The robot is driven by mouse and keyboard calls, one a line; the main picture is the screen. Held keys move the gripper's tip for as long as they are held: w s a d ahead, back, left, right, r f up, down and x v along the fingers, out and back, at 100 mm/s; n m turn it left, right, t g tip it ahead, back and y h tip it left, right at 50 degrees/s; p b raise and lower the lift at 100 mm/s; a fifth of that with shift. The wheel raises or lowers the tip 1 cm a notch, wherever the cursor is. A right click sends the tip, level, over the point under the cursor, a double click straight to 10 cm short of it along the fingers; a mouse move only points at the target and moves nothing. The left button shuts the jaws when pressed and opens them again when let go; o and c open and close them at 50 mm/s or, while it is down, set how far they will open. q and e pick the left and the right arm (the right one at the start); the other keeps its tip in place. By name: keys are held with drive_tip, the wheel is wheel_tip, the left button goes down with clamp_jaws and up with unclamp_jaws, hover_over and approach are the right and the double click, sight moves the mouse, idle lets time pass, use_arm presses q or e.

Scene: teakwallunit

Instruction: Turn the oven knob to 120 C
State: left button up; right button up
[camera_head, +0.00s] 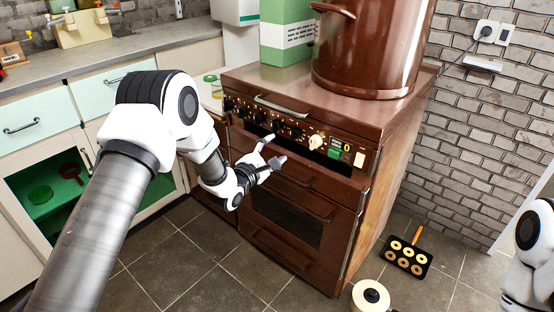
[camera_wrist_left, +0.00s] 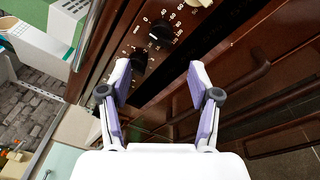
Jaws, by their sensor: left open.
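The brown oven (camera_head: 290,215) has a control panel with a row of several black knobs (camera_head: 294,132) and one cream knob (camera_head: 316,142). My left gripper (camera_head: 276,150) is open and empty in front of the panel, a little below the knobs. In the left wrist view its two fingers (camera_wrist_left: 159,70) are spread apart below a black knob (camera_wrist_left: 161,32) with a numbered scale around it. A second dark knob (camera_wrist_left: 139,62) shows near the left fingertip. I cannot tell whether that finger touches it. My right gripper is out of view.
A large brown pot (camera_head: 365,50) and a green box (camera_head: 287,38) stand on the oven top. Handles (camera_head: 305,207) stick out from the oven front. A tray of rings (camera_head: 407,257) and a round cream-coloured item (camera_head: 370,297) are on the floor at the right.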

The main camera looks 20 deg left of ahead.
sight(291, 137)
use_arm(q)
drive_tip(key=x, duration=0.9)
drive_tip(key=shift+s+d+f+b, duration=0.1)
drive_tip(key=shift+d+b, duration=0.05)
drive_tip(key=shift+b, duration=0.15)
drive_tip(key=shift+s, duration=0.1)
drive_tip(key=c, duration=1.1)
